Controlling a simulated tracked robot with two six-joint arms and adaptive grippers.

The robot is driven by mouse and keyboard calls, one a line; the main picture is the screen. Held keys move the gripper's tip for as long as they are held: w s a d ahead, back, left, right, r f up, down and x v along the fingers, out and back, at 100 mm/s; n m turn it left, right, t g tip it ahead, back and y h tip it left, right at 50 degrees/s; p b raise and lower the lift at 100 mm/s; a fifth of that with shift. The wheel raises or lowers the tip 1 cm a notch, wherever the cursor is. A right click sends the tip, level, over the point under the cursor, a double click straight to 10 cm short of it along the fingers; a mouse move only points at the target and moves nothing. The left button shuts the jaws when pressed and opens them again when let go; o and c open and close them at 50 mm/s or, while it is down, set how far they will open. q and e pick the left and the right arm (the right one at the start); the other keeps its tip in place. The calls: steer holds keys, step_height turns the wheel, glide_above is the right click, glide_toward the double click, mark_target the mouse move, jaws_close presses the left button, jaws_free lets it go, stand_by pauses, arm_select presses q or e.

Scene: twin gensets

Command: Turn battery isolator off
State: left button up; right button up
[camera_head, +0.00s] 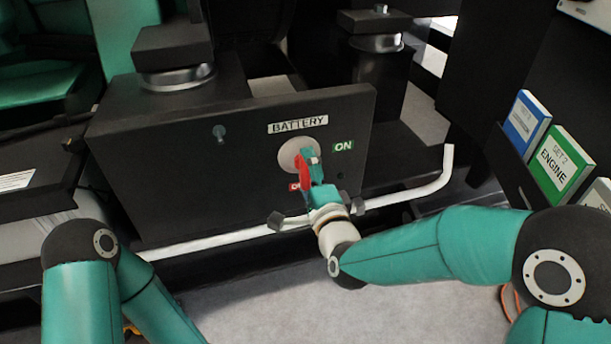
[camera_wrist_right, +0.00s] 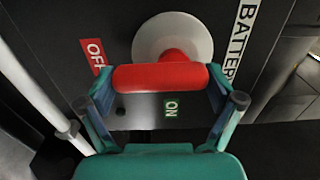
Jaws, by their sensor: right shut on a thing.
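The battery isolator has a red handle (camera_head: 305,171) on a pale round disc (camera_head: 292,150), set in a black panel (camera_head: 240,168) under a BATTERY label (camera_head: 298,125). A green ON label (camera_head: 343,146) is to its right. A red OFF label (camera_head: 294,187) is below, partly hidden by my gripper. My right gripper (camera_head: 314,170) is shut on the handle. In the right wrist view, the red handle (camera_wrist_right: 160,78) lies across between the two fingers of the right gripper (camera_wrist_right: 161,88), one at each end, with the disc (camera_wrist_right: 172,38) behind. My left gripper is out of view.
A white rail (camera_head: 400,196) runs along the panel's lower front, close to my right wrist. Black mounts (camera_head: 175,50) stand above the panel. Binders (camera_head: 560,163) sit in a rack at the right. Grey floor (camera_head: 300,270) is open below.

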steer(key=shift+d+f, duration=0.15)
steer(key=shift+f, duration=0.05)
steer(key=o, duration=0.8)
steer(key=shift+v, duration=3.7)
